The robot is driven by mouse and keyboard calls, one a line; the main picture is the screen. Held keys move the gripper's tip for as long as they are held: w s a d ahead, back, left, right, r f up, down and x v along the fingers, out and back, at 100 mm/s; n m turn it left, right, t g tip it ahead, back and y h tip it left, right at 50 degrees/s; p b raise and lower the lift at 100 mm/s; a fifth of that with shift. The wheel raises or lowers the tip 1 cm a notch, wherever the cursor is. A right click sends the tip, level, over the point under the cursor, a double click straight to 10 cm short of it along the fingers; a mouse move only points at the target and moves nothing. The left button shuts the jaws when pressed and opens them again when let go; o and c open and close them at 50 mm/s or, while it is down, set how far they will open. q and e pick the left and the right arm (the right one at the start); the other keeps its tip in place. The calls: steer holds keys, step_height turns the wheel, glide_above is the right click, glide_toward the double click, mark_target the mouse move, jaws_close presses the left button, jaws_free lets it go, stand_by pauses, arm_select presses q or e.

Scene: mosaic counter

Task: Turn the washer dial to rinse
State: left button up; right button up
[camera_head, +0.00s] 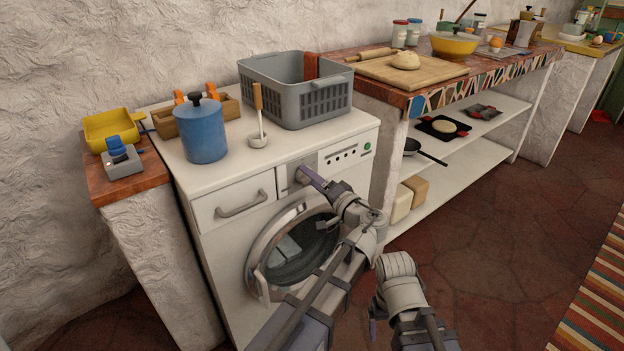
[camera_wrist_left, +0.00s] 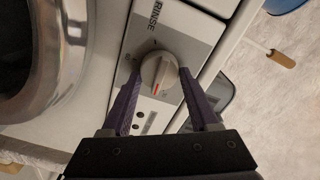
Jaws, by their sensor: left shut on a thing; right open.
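The white washer (camera_head: 228,188) stands in the middle of the head view, its round glass door below the control panel. Its dial (camera_wrist_left: 160,72) is a pale round knob with a red mark, seen close in the left wrist view. The word RINSE is printed on the panel at the top of that view; the red mark lies on the side away from it. My left gripper (camera_wrist_left: 157,78) is shut on the dial, one purple finger on each side. In the head view, it reaches the panel and mostly hides the dial. My right gripper (camera_head: 372,328) is low before the washer, open and apart from it.
On the washer top are a blue canister (camera_head: 202,135), a ladle (camera_head: 258,125) and a grey basket (camera_head: 330,103). A drawer handle (camera_head: 242,205) juts out left of the dial. A counter with shelves stands at right.

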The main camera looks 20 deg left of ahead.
arm_select(q)
steer(key=shift+s+a+f+m, duration=0.1)
steer(key=shift+m, duration=5.75)
steer(key=shift+s+a+f+m, duration=0.1)
steer(key=shift+s+m, duration=0.05)
steer(key=shift+m, duration=5.65)
steer(key=shift+s+a+f+m, duration=0.1)
steer(key=shift+m, duration=5.75)
steer(key=shift+r+m, duration=0.1)
steer(key=shift+m, duration=0.2)
steer(key=o, duration=1.4)
steer(key=shift+c, duration=0.2)
